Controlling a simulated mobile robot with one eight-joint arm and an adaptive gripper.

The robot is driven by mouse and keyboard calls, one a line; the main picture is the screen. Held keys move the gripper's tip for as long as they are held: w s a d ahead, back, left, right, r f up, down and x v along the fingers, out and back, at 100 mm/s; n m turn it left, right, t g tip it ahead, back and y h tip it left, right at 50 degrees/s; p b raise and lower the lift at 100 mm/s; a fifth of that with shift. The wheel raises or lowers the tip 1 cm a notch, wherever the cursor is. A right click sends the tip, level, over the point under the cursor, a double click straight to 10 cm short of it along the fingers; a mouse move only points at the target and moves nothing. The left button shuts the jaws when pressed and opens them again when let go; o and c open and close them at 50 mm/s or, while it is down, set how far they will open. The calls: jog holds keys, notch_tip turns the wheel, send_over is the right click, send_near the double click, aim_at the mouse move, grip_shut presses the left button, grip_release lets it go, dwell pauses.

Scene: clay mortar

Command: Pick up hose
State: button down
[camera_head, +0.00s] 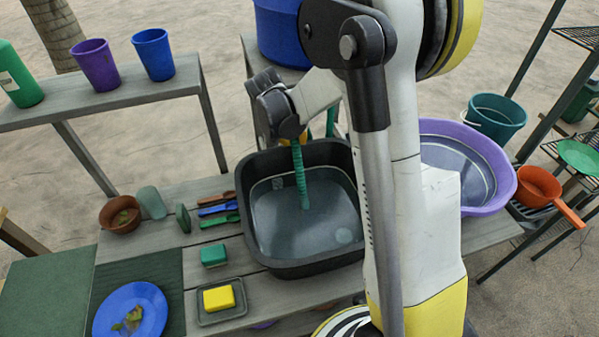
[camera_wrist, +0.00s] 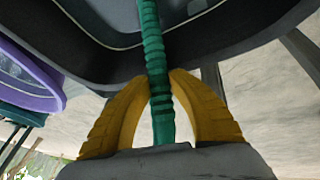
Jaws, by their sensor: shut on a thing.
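The hose (camera_head: 300,176) is green and ribbed. In the head view it hangs down over the black basin (camera_head: 258,236), its lower end over or in the basin. My gripper (camera_head: 292,138) is above the basin's back part, mostly hidden by its own wrist there. In the wrist view the yellow fingers of my gripper (camera_wrist: 172,78) are shut on the hose (camera_wrist: 153,45), one on each side. The hose runs from between the fingers up the picture across the dark basin rim (camera_wrist: 90,60).
A purple tub (camera_head: 505,165) stands right of the basin. A blue plate (camera_head: 130,310), a yellow sponge (camera_head: 219,298) on a tray, a green block (camera_head: 214,255) and a brown bowl (camera_head: 120,214) are to the left. A blue container (camera_head: 280,35) is behind.

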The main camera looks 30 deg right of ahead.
jog(key=shift+r, duration=0.1)
notch_tip(320, 180, up, 5)
jog(key=p, duration=0.2)
jog(key=shift+s+d+f+p, duration=0.1)
jog(key=shift+f+p, duration=0.1)
jog(key=shift+p, duration=0.1)
jog(key=s+d+r+p, duration=0.4)
jog(key=s+d+r, duration=0.2)
jog(key=s, duration=0.3)
jog(key=w+d+r+p, duration=0.1)
jog(key=w+r+p, duration=0.4)
jog(key=r, duration=0.3)
jog(key=shift+d+r, duration=0.25)
jog(key=shift+d, duration=0.15)
